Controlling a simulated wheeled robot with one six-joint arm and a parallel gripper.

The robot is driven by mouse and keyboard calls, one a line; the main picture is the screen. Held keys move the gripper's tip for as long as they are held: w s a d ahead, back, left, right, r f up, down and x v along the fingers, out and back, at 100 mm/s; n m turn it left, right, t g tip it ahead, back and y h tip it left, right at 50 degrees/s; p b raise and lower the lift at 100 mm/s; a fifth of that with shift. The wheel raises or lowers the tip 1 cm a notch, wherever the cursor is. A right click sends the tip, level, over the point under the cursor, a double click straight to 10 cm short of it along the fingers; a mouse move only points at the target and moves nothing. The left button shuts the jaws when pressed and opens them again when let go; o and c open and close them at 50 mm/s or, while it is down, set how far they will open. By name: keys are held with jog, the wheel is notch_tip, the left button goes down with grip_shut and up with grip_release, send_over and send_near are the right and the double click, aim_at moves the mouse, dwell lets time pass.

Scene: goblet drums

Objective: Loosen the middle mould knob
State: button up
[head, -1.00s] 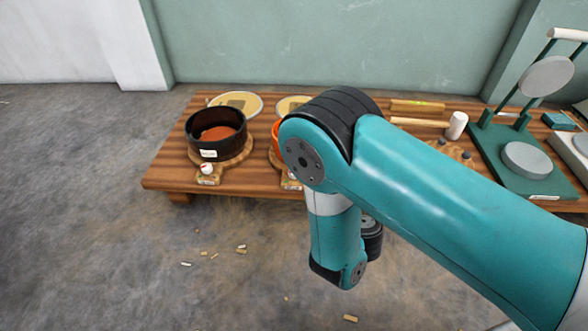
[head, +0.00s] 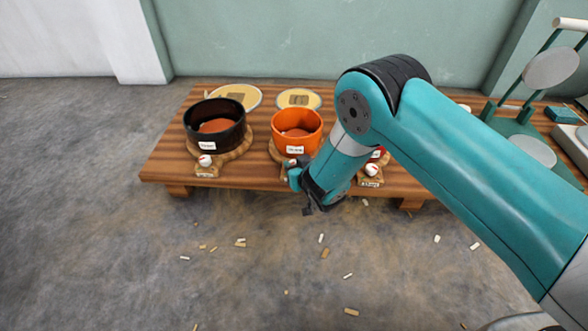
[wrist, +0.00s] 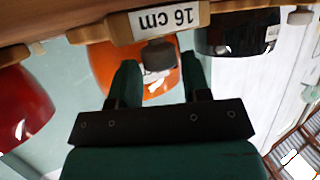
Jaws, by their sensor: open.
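The middle mould is an orange ring (head: 297,122) on a wooden base at the table's front, between a black mould and a red one. In the wrist view, which is upside down, its grey knob (wrist: 158,54) shows below the "16 cm" base label (wrist: 166,20). My gripper (wrist: 158,68) is open, with one finger on either side of the knob in that picture; I cannot tell whether they touch it. In the head view my gripper (head: 294,177) is at the front of the orange mould's base and mostly hides its knob.
The black mould (head: 215,125) stands left, with its own knob (head: 205,161). The red mould (wrist: 22,105) is mostly behind my arm in the head view. Round yellow discs (head: 299,99) lie behind. A green press (head: 533,150) stands right. Small chips litter the floor in front.

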jog(key=shift+b+x, duration=0.35)
jog(key=shift+x, duration=0.7)
jog(key=c, duration=0.6)
